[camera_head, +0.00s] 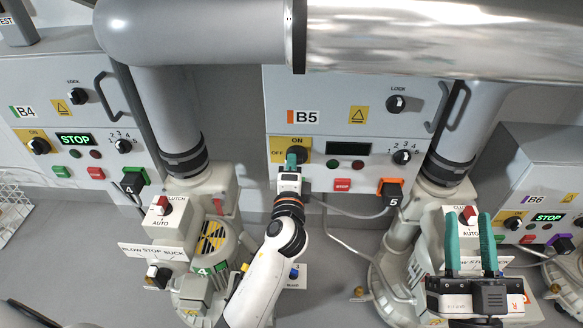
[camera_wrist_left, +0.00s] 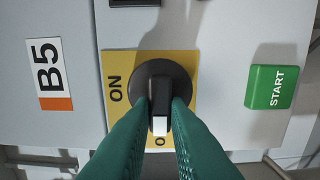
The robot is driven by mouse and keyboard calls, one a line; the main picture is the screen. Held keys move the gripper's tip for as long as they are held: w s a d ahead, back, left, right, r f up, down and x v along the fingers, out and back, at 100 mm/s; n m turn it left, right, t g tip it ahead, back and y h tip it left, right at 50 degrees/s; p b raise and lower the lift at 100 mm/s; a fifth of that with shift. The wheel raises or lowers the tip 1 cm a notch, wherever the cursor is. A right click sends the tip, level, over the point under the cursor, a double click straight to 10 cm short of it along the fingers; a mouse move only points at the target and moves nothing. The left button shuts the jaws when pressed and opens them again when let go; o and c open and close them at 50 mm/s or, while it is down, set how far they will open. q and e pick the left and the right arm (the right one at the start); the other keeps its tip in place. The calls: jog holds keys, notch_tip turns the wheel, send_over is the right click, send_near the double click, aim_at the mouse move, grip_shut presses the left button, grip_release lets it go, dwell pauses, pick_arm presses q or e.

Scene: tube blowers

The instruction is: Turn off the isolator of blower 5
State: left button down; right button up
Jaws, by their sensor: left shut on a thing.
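The blower 5 isolator is a round black knob on a yellow plate on the B5 panel, in the head view (camera_head: 303,157) and the left wrist view (camera_wrist_left: 165,73). My left gripper (camera_head: 292,160) is shut on the knob's grip bar, with green fingers (camera_wrist_left: 161,105) on both sides of it. The bar's white tip points to the partly hidden label starting with "O", the OFF side, away from "ON". The B5 display (camera_head: 348,148) is dark. My right gripper (camera_head: 468,222) is open and empty at lower right, before the white machinery.
The B5 panel also has a lock knob (camera_head: 396,104), a red stop button (camera_head: 342,185), a selector (camera_head: 401,157) and a green start button (camera_wrist_left: 272,87). Panels B4 (camera_head: 75,139) and B6 (camera_head: 549,217) show lit STOP displays. A large pipe (camera_head: 200,30) crosses above.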

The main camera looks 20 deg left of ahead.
jog(key=shift+s+r, duration=0.1)
jog(key=shift+r, duration=0.05)
pick_arm(q)
jog(key=shift+f, duration=0.1)
jog(key=c, duration=1.4)
grip_release()
